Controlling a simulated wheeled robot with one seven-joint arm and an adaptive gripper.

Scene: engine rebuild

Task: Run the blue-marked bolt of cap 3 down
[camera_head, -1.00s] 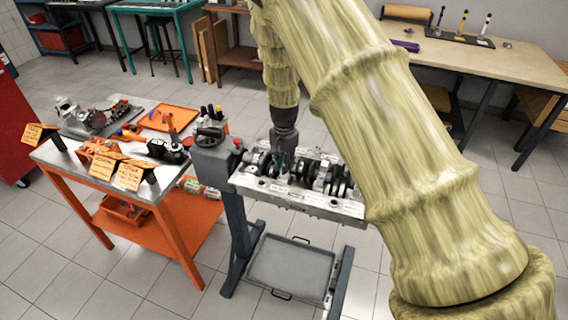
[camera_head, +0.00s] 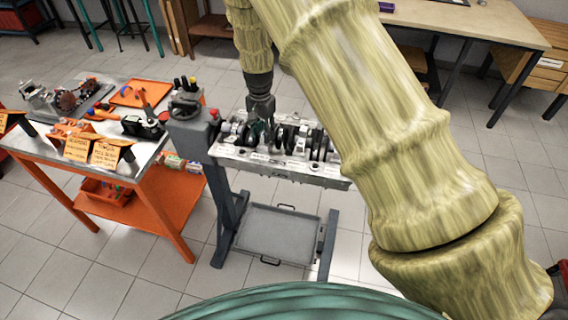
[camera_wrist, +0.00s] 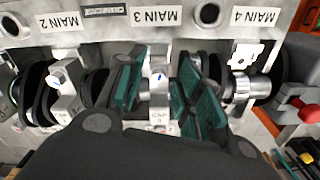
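The engine block (camera_head: 270,167) lies on a stand with its crankshaft side up. In the wrist view, cap 3 (camera_wrist: 159,100) is a narrow light metal bridge below the upside-down MAIN 3 label (camera_wrist: 155,17). A small blue mark (camera_wrist: 158,76) shows on its upper part. My gripper (camera_wrist: 160,92) has its teal fingers apart, one on each side of cap 3. I see a gap beside the cap and cannot tell any contact. The bolt's shape and how far it stands out are unclear. In the head view, my gripper (camera_head: 262,122) is down at the block's left half.
The MAIN 2 (camera_wrist: 58,25) and MAIN 4 (camera_wrist: 255,17) labels flank cap 3, with dark crankshaft parts between the caps. An orange cart (camera_head: 150,180) with tools and orange signs stands left of the stand. A grey tray (camera_head: 275,232) sits low under the block.

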